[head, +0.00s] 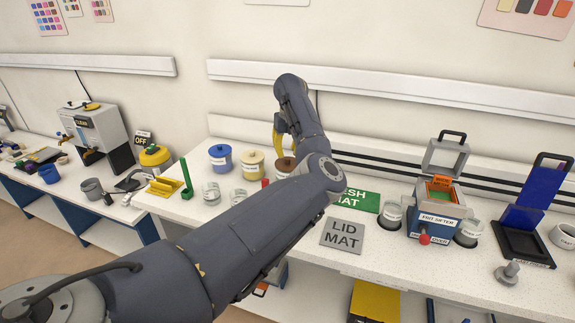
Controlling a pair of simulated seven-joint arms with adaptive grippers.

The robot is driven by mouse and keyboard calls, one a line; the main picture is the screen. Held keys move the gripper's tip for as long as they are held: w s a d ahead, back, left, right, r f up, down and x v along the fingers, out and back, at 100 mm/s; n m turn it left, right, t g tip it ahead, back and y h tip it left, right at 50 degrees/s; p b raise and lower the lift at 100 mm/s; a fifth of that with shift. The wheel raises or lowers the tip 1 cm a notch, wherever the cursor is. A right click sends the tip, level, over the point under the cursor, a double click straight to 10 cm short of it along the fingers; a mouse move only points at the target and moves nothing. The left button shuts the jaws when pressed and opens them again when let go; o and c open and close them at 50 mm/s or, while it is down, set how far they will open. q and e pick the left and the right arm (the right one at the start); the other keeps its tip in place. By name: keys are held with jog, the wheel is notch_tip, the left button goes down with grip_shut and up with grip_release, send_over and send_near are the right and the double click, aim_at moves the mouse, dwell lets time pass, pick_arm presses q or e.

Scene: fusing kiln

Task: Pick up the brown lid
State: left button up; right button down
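The brown lid (285,163) sits on the rightmost of three lidded jars in a row on the white worktop. My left arm crosses in front and hides part of it and most of its jar. My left gripper (279,146), with yellow fingers pointing down, is just above and beside the brown lid. Its fingers are seen edge-on, so I cannot tell their opening or whether they touch the lid. My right gripper is not in view.
A blue-lidded jar (220,151) and a cream-lidded jar (252,158) stand to the left. Clear glass jars (212,193) stand in front. The grey lid mat (342,236) is bare. Right of it are a frit sifter (438,218) and a blue-backed stand (535,200).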

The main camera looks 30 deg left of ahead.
aim_at(288, 158)
pick_arm(q)
jog(key=shift+w+a+f, duration=0.1)
jog(key=shift+w+f, duration=0.05)
jog(key=shift+f, duration=0.85)
jog(key=shift+w+a+f, duration=0.1)
jog(key=shift+f, duration=0.85)
jog(key=shift+o, duration=0.3)
grip_shut()
